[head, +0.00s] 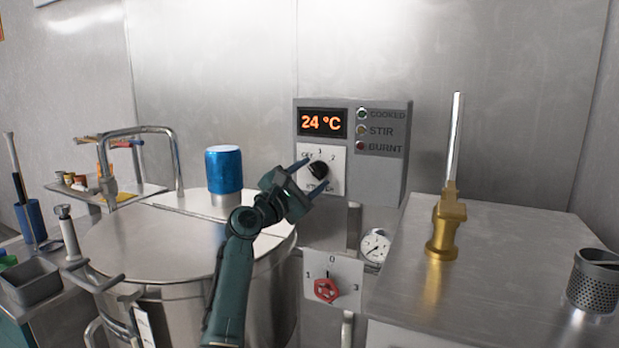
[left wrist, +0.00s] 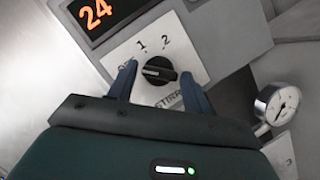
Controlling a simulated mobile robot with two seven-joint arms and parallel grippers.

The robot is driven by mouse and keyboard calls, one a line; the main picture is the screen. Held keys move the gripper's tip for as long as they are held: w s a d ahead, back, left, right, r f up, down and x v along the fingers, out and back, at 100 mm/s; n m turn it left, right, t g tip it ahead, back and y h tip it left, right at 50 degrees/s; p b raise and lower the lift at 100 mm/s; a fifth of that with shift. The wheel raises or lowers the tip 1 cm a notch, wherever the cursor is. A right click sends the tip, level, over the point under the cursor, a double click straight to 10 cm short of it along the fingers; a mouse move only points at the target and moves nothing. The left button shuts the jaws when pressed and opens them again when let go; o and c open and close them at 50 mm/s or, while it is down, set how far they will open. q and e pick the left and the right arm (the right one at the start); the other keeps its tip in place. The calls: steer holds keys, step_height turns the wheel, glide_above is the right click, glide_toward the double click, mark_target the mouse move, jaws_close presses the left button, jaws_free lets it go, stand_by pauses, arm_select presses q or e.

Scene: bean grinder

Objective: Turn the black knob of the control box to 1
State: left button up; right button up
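The grey control box (head: 399,165) is on the steel wall, its display reading 24 °C. Its black knob (head: 318,170) sits on a white plate with OFF, 1 and 2 marked above it. In the left wrist view the knob (left wrist: 159,71) has its bar roughly level, with a pale mark toward the left, on the OFF side rather than at 1. My left gripper (head: 312,176) is open, one finger on each side of the knob. In the left wrist view the fingers (left wrist: 158,84) show gaps to the knob; contact is not visible. My right gripper is not in view.
A large steel kettle (head: 150,240) with a blue-capped motor (head: 224,170) stands left of the box. Below are a red valve knob (head: 326,290) and a gauge (head: 375,246). A steel counter (head: 510,265) with a brass tap (head: 446,225) is at right.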

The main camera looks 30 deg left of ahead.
arm_select(q)
steer(key=c, duration=0.7)
